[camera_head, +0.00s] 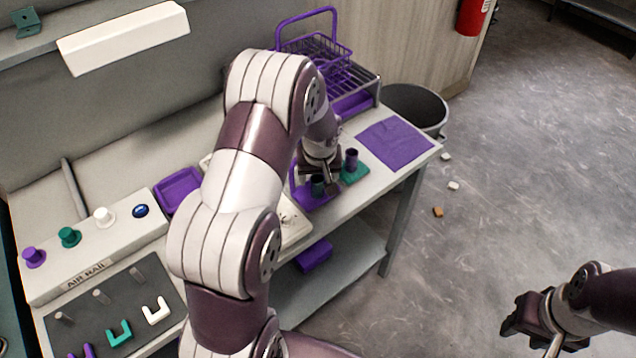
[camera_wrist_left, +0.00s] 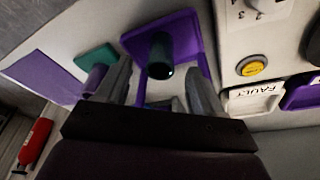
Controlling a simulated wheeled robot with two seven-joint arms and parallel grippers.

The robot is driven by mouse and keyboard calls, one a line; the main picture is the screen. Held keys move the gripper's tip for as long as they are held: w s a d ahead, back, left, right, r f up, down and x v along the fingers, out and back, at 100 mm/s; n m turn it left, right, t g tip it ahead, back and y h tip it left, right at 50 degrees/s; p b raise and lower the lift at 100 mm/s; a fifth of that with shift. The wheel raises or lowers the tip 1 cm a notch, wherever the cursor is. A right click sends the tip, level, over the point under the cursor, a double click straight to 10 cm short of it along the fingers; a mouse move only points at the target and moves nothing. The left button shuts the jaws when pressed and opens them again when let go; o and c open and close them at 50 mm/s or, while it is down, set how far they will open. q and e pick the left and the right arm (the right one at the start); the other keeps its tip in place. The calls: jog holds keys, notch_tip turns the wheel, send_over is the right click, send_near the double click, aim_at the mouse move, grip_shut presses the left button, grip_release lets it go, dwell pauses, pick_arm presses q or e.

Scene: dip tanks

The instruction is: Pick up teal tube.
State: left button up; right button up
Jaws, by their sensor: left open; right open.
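The teal tube (camera_head: 318,186) stands on a purple base (camera_head: 303,198) on the bench, partly hidden by my left gripper. In the left wrist view the dark teal tube (camera_wrist_left: 160,56) rises from the purple base (camera_wrist_left: 188,30), with its open end toward the camera. My left gripper (camera_head: 325,178) is open, its two fingers (camera_wrist_left: 158,68) either side of the tube in that picture. No grip shows, and I cannot tell how deep the tube sits between them. My right gripper (camera_head: 525,320) is open and empty, over the floor at lower right.
A purple tube (camera_head: 352,158) on a teal base (camera_head: 355,174) stands close beside; it also shows in the wrist view (camera_wrist_left: 95,78). A purple mat (camera_head: 394,143) lies at the bench's right end. A wire rack (camera_head: 335,68) stands behind. A panel with a yellow button (camera_wrist_left: 252,66) is nearby.

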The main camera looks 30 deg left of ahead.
aim_at(318, 180)
pick_arm(q)
jog(key=shift+x, duration=1.55)
jog(key=shift+r, duration=0.1)
jog(key=c, duration=1.1)
jog(key=shift+c, duration=0.2)
